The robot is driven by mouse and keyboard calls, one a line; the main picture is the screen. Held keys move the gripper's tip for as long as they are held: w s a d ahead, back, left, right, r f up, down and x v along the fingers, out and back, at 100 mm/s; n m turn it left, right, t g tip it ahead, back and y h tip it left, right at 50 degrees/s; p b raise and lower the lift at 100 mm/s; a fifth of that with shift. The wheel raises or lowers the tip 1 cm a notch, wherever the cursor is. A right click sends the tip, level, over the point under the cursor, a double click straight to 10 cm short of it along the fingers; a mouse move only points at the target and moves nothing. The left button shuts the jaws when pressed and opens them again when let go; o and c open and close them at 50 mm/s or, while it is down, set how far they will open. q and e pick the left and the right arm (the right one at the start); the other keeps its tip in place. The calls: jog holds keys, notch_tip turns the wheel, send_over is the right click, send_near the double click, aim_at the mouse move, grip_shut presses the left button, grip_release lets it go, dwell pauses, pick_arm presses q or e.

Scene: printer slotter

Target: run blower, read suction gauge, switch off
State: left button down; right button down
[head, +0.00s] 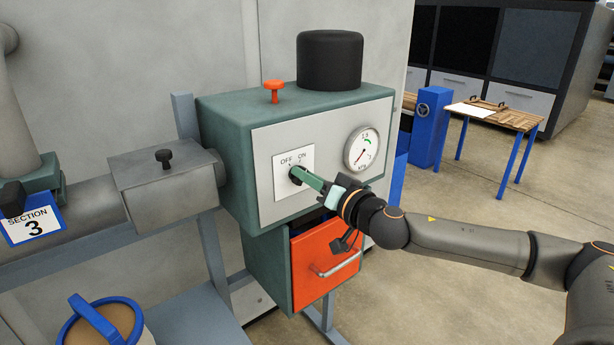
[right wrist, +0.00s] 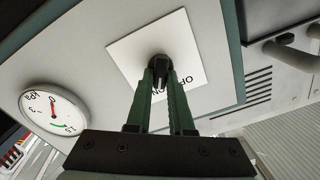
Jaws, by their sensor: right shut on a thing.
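The blower unit is a green box (head: 225,150) with a light grey front panel (head: 330,122). A white plate (head: 283,163) on the panel is marked OFF and ON and carries a black rotary switch (right wrist: 160,68). My right gripper (head: 299,176) is shut on this switch, with a finger on each side of it in the right wrist view (right wrist: 160,85). The fingers hide part of the switch and lettering, so I cannot tell its setting. The round suction gauge (head: 361,149) has a red needle, a green band and kPa marking; it also shows in the right wrist view (right wrist: 54,112). My left gripper is not in view.
An orange drawer (head: 323,262) with a metal handle sits below the panel. A red knob (head: 274,87) and black cylinder (head: 330,60) top the box. A grey duct box (head: 165,192) and a Section 3 sign (head: 33,226) stand left.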

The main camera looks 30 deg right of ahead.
jog(key=shift+n, duration=0.4)
jog(key=n, duration=0.7)
jog(key=n+p, duration=0.1)
jog(key=n, duration=0.3)
jog(key=shift+a, duration=0.35)
dwell(0.4)
jog(key=c, duration=0.8)
grip_release()
jog(key=shift+s, duration=0.15)
